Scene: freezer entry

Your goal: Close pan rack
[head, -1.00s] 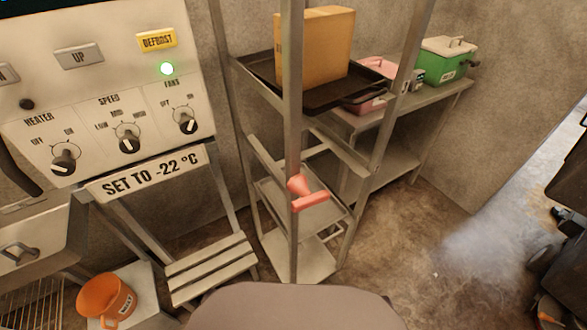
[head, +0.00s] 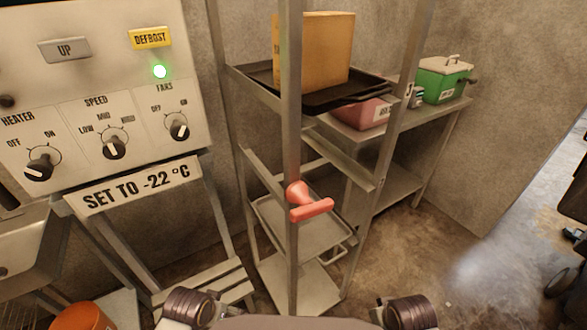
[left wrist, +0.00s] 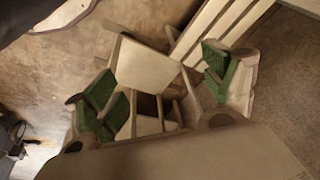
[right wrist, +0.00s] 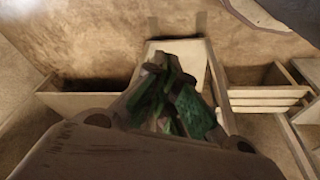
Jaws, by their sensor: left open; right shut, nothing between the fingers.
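The pan rack (head: 290,130) is a grey metal frame standing in the middle of the head view. A red T-shaped handle (head: 312,209) sticks out from its near post. A dark tray (head: 345,92) on the upper level carries a tan box (head: 313,50). A grey pan (head: 318,232) sits lower in the rack, behind the handle. My left gripper (left wrist: 157,76) is open and empty, its green pads wide apart, above the floor and pale furniture. My right gripper (right wrist: 168,75) is shut and empty. Neither gripper's fingers show in the head view.
A control panel (head: 105,95) with knobs stands left of the rack, above a slatted stool (head: 222,285). An orange bucket (head: 82,318) is at lower left. A side table (head: 440,113) behind the rack holds a green box (head: 442,82) and a pink box (head: 362,113). Floor right of the rack is clear.

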